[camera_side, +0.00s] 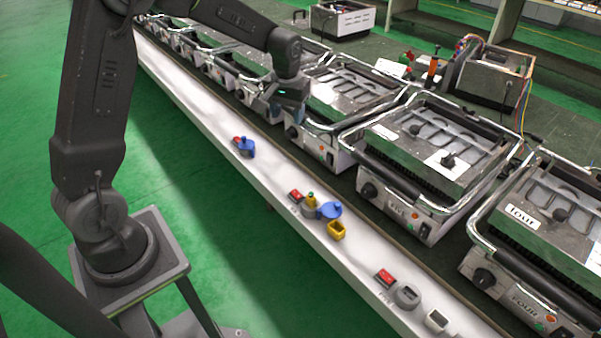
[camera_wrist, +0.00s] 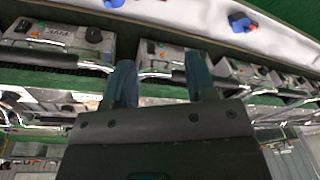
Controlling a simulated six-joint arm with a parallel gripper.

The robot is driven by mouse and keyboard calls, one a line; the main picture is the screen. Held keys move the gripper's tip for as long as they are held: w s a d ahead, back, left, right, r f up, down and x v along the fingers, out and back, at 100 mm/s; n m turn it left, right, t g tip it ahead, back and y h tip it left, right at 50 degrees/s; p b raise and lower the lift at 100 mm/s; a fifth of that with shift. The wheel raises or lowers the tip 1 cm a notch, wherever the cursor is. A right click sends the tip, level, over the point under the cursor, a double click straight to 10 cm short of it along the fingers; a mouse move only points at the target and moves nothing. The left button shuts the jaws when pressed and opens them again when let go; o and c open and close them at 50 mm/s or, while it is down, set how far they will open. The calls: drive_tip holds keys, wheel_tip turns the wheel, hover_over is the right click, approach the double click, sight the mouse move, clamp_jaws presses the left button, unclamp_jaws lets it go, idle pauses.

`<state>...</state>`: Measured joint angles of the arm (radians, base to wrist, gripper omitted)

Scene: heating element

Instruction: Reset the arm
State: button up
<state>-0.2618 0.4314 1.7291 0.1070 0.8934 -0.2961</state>
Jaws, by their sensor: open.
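My gripper (camera_side: 272,108) hangs at the end of my raised arm in the side view, over the row of grills and near the back edge of the white shelf. In the wrist view my gripper (camera_wrist: 159,68) shows two dark fingers spread apart with nothing between them. Grills pass behind and beyond the fingers there. From the side view I cannot tell whether the fingers touch a grill.
Several contact grills (camera_side: 430,150) with chrome handles line the bench. The white shelf (camera_side: 262,176) in front holds a blue part (camera_side: 246,149), a yellow part (camera_side: 336,230), red switches (camera_side: 385,277) and grey parts (camera_side: 407,296). An opened metal unit (camera_side: 492,75) with wires stands behind.

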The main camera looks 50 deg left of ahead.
drive_tip(key=s+d+r+m+t, duration=0.2)
drive_tip(key=s+d+r, duration=0.6)
drive_tip(key=s+r, duration=0.25)
drive_tip(key=s+d+r+m+t, duration=0.1)
drive_tip(key=s+d, duration=0.1)
drive_tip(key=s, duration=0.5)
drive_tip(key=s+d+m+t+h, duration=0.1)
drive_tip(key=s+d+m, duration=0.1)
drive_tip(key=s, duration=0.5)
drive_tip(key=shift+d+r+m+t, duration=0.3)
drive_tip(key=shift+d+r+t, duration=0.1)
drive_tip(key=shift+d, duration=0.3)
